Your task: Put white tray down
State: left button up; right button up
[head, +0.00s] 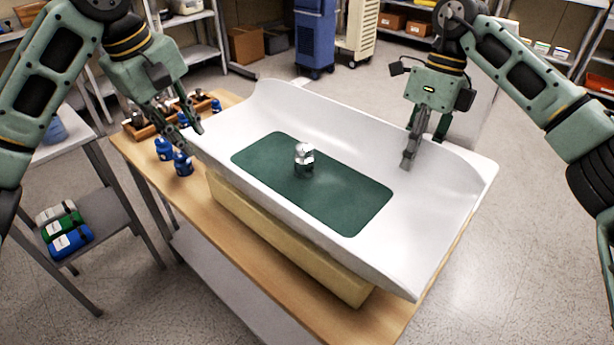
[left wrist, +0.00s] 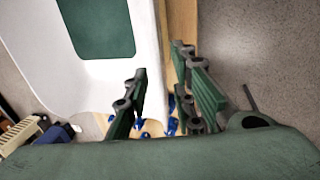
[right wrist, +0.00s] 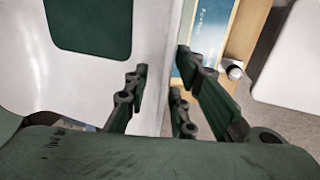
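The white tray (head: 425,215) is a wide, curved tray with a raised back wall and a dark green mat (head: 270,155). It lies over a pale yellow block (head: 290,242) on a wooden table; I cannot tell whether it touches the block. A small silver object (head: 304,160) stands on the mat. My left gripper (head: 186,122) is at the tray's left end, fingers apart with the rim between them in the left wrist view (left wrist: 160,60). My right gripper (head: 412,150) is at the back right wall, fingers apart on either side of it, also in the right wrist view (right wrist: 163,60).
Blue-capped bottles (head: 182,163) and a wooden rack (head: 140,125) stand on the table's left part. A side table (head: 90,190) holds coloured packs (head: 65,228). A blue cart (head: 314,35) and shelves stand behind. The floor in front is clear.

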pick_arm(q)
jog(key=shift+v, duration=2.85)
pick_arm(e)
jog(key=v, duration=1.2)
